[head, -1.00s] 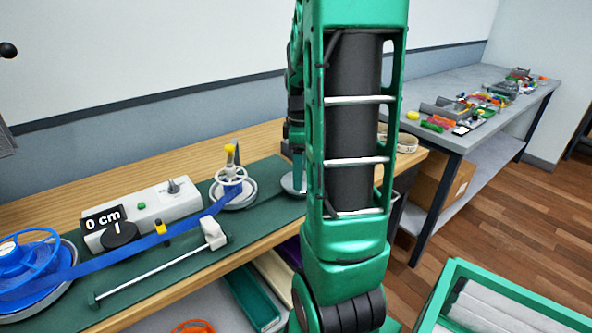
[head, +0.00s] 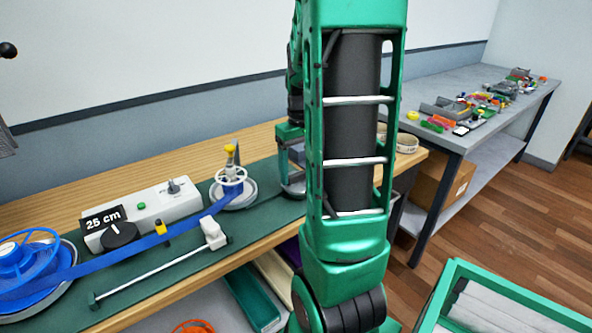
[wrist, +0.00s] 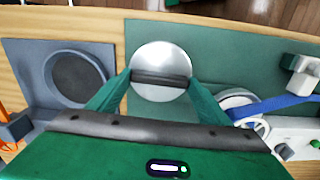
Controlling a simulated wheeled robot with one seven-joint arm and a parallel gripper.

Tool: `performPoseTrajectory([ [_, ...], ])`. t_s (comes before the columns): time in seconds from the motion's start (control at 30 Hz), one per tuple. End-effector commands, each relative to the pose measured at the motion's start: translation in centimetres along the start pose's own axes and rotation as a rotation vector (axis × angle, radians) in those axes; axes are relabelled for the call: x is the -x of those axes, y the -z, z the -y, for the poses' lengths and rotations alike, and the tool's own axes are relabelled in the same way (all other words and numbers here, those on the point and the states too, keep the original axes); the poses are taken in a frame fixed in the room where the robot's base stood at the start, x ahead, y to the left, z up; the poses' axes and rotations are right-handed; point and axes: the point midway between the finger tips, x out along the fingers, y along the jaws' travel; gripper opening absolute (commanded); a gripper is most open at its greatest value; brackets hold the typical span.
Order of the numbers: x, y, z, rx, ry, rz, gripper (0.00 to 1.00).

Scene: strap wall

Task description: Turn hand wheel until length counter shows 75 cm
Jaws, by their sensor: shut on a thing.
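The length counter (head: 101,220) on a white box reads 25 cm in the head view. A silver disc (wrist: 160,56) with a dark bar (wrist: 160,79) across it lies on the green mat in the wrist view. My gripper (wrist: 161,84) has a finger at each end of this bar and is shut on it. In the head view the disc is largely hidden behind my arm. A white spoked wheel (head: 231,175) with a yellow knob stands to its left, clear of my gripper. A blue strap (head: 125,254) runs from this wheel's reel to a blue reel (head: 28,260).
The green mat (head: 190,266) also carries a white slider on a rod (head: 160,271). A grey plate with a dark round recess (wrist: 76,78) lies beside the disc in the wrist view. Another table (head: 440,130) with small parts stands behind at right.

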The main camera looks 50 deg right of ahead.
Motion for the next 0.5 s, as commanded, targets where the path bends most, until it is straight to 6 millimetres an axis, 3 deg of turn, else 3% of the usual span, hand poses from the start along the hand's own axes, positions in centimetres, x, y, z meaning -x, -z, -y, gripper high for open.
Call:
performPoseTrajectory([
  [0.5, 0.00, 0.00, 0.18, -0.486, 0.002, 0.002, 0.49],
])
